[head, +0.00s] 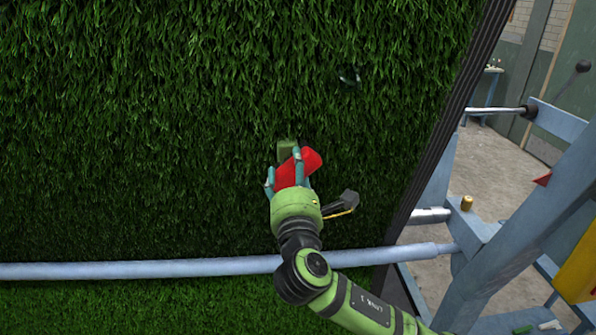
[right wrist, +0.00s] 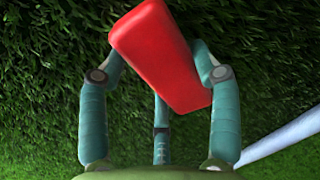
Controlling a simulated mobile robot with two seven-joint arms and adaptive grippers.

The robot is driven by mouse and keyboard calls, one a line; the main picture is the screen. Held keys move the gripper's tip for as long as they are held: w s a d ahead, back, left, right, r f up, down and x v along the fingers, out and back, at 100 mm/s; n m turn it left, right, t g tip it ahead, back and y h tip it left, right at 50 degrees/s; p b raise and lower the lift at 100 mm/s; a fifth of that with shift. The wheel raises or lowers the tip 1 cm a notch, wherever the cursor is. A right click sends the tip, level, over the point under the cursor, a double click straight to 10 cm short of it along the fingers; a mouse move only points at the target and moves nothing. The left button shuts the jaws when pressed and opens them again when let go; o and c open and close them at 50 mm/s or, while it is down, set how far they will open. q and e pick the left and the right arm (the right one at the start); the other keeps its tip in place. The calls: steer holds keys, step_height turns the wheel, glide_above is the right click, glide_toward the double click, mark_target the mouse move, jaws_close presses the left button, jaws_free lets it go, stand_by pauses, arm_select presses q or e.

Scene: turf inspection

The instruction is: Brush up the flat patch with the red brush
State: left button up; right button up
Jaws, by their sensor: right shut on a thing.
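The red brush (head: 297,169) is in my right gripper (head: 288,178), in front of the upright turf (head: 150,130). In the right wrist view the red brush (right wrist: 160,55) sits tilted between the teal fingers, with turf behind it. A small olive-green block (head: 287,148) shows just beyond the fingers; I cannot tell whether it belongs to the brush. Any bristles, and whether they touch the turf, are hidden. I cannot clearly make out a flat patch. My left gripper is not in view.
A pale blue-grey bar (head: 140,270) runs across the turf below my right gripper. The turf's dark edge (head: 448,130) and a blue-grey frame (head: 530,220) stand to the right.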

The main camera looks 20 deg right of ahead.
steer(key=shift+w+a, duration=0.2)
steer(key=shift+a, duration=0.5)
steer(key=shift+w+a, duration=0.2)
steer(key=shift+a, duration=0.5)
steer(key=shift+s+d+p, duration=0.15)
steer(key=shift+d+p, duration=0.1)
steer(key=shift+d, duration=0.35)
steer(key=shift+s+d+p, duration=0.15)
steer(key=shift+d+p, duration=0.05)
steer(key=shift+d, duration=0.35)
steer(key=shift+d, duration=0.1)
steer(key=shift+s+d+r, duration=0.15)
steer(key=shift+s+d, duration=0.1)
steer(key=shift+d, duration=0.5)
steer(key=shift+s+d, duration=0.3)
steer(key=shift+d, duration=0.65)
steer(key=shift+s+d, duration=0.3)
steer(key=shift+d, duration=0.6)
steer(key=shift+s+d, duration=0.35)
steer(key=shift+d, duration=0.95)
steer(key=shift+s+d, duration=0.35)
steer(key=shift+d, duration=1)
steer(key=shift+s+d, duration=0.35)
steer(key=shift+d, duration=0.95)
steer(key=shift+s+a, duration=0.1)
